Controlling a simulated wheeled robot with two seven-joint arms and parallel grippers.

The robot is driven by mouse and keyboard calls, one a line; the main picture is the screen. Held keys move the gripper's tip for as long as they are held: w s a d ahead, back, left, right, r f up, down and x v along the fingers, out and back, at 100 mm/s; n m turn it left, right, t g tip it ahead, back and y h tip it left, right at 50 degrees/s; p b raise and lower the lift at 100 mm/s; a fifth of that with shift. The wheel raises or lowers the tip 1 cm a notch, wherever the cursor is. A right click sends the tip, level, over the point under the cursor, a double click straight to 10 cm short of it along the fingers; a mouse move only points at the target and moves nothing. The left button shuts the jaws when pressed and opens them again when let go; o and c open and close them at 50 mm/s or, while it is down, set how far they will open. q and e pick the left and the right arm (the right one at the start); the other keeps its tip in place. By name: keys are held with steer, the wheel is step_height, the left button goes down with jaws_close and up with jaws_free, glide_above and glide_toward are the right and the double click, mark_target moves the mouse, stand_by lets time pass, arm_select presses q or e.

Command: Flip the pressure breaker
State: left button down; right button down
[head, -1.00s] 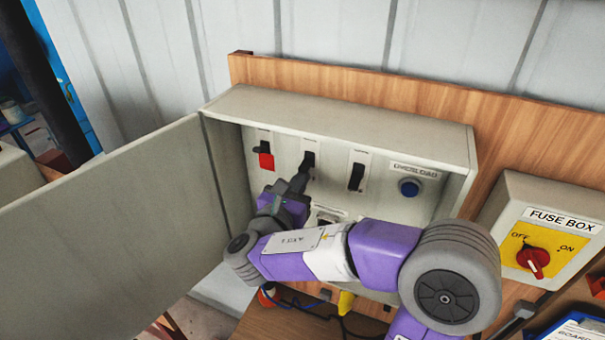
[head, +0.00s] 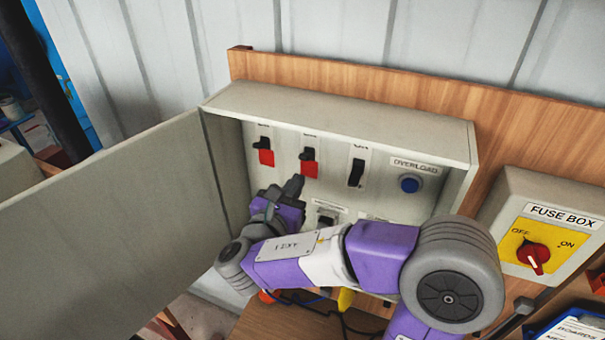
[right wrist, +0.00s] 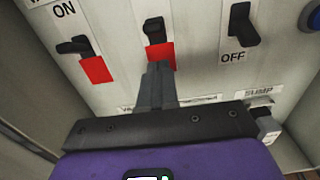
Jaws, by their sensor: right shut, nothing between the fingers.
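An open grey breaker box (head: 340,115) holds a row of three black-lever breakers. The left breaker (head: 264,150) and the middle breaker (head: 309,162) have levers up with red showing below. The right breaker (head: 356,172) shows no red; in the right wrist view its lever (right wrist: 241,25) is above the word OFF. Labels over the breakers are too small or cut off to tell which is the pressure one. My right gripper (head: 294,185) is shut and empty, just below the middle breaker; its fingertips (right wrist: 159,70) overlap the bottom of that red patch in the right wrist view. My left gripper is out of view.
The box door (head: 120,220) stands open to the left. A blue overload button (head: 410,184) is right of the breakers. A fuse box (head: 548,235) with a red knob is mounted further right on the wooden board (head: 400,88). Cables hang below.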

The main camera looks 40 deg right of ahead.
steer(key=v, duration=0.6)
steer(key=shift+a, duration=0.25)
stand_by(0.3)
steer(key=shift+s+f, duration=0.15)
stand_by(0.4)
